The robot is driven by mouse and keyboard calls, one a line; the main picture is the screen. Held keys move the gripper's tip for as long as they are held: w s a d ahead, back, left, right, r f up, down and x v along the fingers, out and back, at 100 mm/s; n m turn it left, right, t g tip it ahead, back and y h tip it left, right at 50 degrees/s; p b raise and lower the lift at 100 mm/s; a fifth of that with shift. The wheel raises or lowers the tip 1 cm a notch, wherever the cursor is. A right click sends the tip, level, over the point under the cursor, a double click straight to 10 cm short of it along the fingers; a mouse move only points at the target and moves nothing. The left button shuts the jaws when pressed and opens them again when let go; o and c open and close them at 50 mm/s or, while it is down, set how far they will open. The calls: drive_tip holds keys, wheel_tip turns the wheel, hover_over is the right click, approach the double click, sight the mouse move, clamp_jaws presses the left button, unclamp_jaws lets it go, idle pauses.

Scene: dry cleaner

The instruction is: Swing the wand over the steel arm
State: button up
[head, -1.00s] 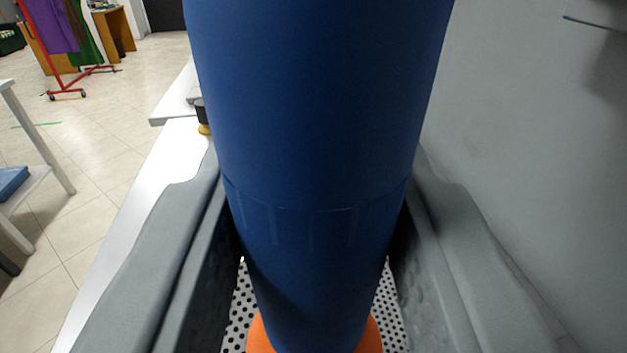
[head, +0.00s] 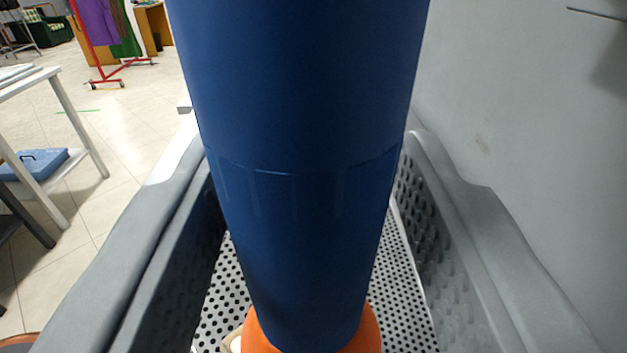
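A thick dark blue cylinder with an orange lower end, apparently the wand (head: 300,110), fills the middle of the head view and narrows downward. My gripper (head: 308,150) has one grey finger on each side of it. Bare gaps show between the blue body and the textured finger pads lower down, so the fingers look open around it. Contact near the fingertips cannot be told. A white perforated surface (head: 405,290) shows below, on both sides of the blue body. I cannot make out a steel arm; the cylinder hides much of the middle.
A plain grey wall (head: 540,130) stands close on the right. On the left is open tiled floor (head: 125,150), with a white table (head: 75,115) and a blue case (head: 35,163) on its lower shelf. A red clothes rack (head: 110,75) stands farther back.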

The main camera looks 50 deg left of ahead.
drive_tip(key=shift+o, duration=0.5)
drive_tip(key=shift+r, duration=0.15)
drive_tip(key=shift+s+d, duration=0.15)
drive_tip(key=v, duration=1.7)
drive_tip(key=shift+s, duration=0.1)
